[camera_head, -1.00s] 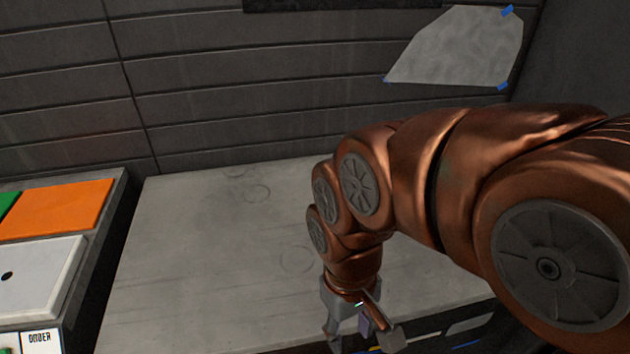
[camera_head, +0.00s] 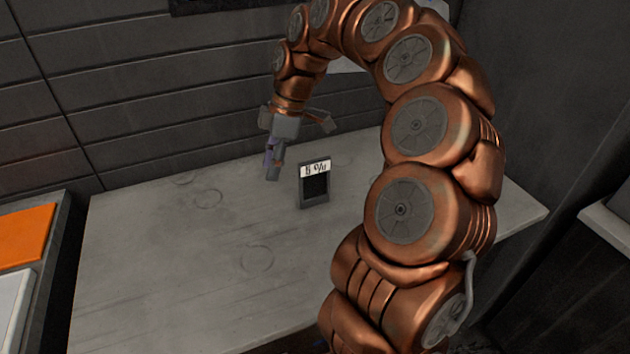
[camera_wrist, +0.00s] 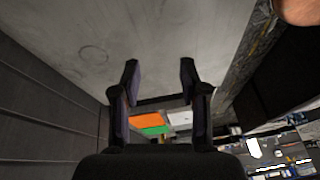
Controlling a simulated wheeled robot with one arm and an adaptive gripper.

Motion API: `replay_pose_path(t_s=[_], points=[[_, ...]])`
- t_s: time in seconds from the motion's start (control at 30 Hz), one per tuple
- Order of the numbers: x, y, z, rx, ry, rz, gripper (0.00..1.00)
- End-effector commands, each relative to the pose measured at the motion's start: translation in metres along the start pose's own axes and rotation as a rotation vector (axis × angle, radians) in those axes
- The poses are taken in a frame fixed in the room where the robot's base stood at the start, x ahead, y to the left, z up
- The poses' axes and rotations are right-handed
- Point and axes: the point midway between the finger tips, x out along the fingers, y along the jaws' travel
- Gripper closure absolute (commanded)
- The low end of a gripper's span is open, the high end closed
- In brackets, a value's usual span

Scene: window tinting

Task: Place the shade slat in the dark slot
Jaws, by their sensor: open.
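A small upright grey frame with a dark panel and a white label reading "5 %" (camera_head: 314,187) stands on the grey table in the head view. I cannot tell whether it is the shade slat or the holder with the dark slot. No separate slat shows clearly. My gripper (camera_head: 300,150) is above the table, just left of and above the frame, apart from it. It is open, and the wrist view shows nothing between its fingers (camera_wrist: 158,68). The frame does not show in the wrist view.
The table (camera_head: 150,270) is mostly bare. An orange panel (camera_head: 25,235) and a white panel (camera_head: 15,300) lie in a side unit at left; a green panel (camera_wrist: 156,130) shows in the wrist view. A dark ribbed wall (camera_head: 150,80) rises behind.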

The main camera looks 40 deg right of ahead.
Motion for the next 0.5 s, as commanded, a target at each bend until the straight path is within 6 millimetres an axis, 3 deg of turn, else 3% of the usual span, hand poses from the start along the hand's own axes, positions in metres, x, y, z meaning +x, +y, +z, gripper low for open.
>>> replay_pose_path(t_s=[0.03, 0.2, 0.4, 0.5], points=[[-0.004, 0.018, 0.015, -0.019, 0.017, 0.007, 0.56], [-0.004, 0.058, 0.071, -0.098, 0.045, 0.024, 0.56], [-0.001, 0.079, 0.121, -0.146, 0.054, 0.04, 0.56], [0.0, 0.083, 0.134, -0.156, 0.054, 0.043, 0.56]])
